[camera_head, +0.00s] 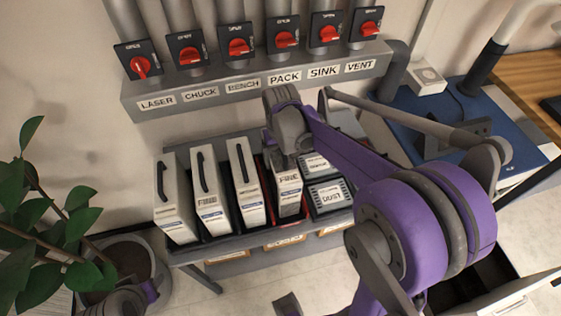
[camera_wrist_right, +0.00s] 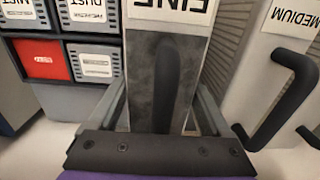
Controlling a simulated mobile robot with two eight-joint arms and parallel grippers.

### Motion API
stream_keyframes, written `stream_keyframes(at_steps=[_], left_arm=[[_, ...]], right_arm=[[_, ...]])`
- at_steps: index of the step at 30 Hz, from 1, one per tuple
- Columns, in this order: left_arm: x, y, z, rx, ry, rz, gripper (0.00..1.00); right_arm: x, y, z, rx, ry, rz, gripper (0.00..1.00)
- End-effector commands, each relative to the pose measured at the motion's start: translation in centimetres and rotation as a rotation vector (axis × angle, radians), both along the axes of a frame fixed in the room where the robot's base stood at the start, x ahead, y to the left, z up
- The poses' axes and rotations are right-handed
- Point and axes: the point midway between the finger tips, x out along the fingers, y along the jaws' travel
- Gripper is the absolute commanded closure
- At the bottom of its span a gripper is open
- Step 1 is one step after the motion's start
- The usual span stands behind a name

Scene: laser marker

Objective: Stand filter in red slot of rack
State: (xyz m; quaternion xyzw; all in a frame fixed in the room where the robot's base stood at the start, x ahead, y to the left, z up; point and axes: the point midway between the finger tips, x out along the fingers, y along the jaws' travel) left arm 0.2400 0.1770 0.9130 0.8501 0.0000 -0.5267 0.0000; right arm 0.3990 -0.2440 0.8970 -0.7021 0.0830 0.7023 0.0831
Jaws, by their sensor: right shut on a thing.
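A pale filter (camera_head: 289,190) labelled FINE stands upright in the head view, in line with the red-edged slot (camera_head: 286,243) of the grey rack (camera_head: 215,249). Its lower end appears to be inside the red edging; whether it rests on the slot floor I cannot tell. My right gripper (camera_head: 290,140) is shut on the filter's top. In the right wrist view the same filter (camera_wrist_right: 194,60) sits between the fingers, its dark handle in shadow. A grey and purple part at the lower left of the head view may be my left gripper (camera_head: 122,299); its jaws are not clear.
Several pale filters with black handles (camera_head: 246,185) stand in the rack to the left. Labelled bins (camera_head: 328,196), one reading DUST, lie close on the right. A pipe manifold with red valves (camera_head: 240,90) runs above. A plant (camera_head: 45,235) stands at left.

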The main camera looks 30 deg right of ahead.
Motion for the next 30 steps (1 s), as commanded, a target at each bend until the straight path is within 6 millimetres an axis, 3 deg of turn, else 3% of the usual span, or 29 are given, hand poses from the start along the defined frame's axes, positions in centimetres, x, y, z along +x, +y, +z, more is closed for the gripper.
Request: stream_keyframes(at_steps=[4,15,16,19,26,30], left_arm=[[0.0,0.0,-0.1,0.000,0.001,0.000,0.50],[-0.1,0.0,-0.4,0.000,0.002,0.000,0.50],[-0.1,0.0,-0.5,0.000,0.002,0.000,0.50],[-0.1,0.0,-0.4,0.000,0.002,0.000,0.50],[-0.1,0.0,-0.3,0.000,0.002,0.000,0.50],[0.0,0.0,0.0,0.000,0.000,0.000,0.50]], right_arm=[[0.0,0.0,-1.3,0.000,0.000,0.000,1.00],[0.0,0.0,-1.7,0.000,0.000,0.000,1.00],[0.0,0.0,-1.8,0.000,0.000,0.000,0.16],[0.0,0.0,-1.7,0.000,0.000,0.000,0.00],[0.0,0.0,-1.6,0.000,0.000,0.000,0.00],[0.0,0.0,-0.6,0.000,0.000,0.000,0.00]])
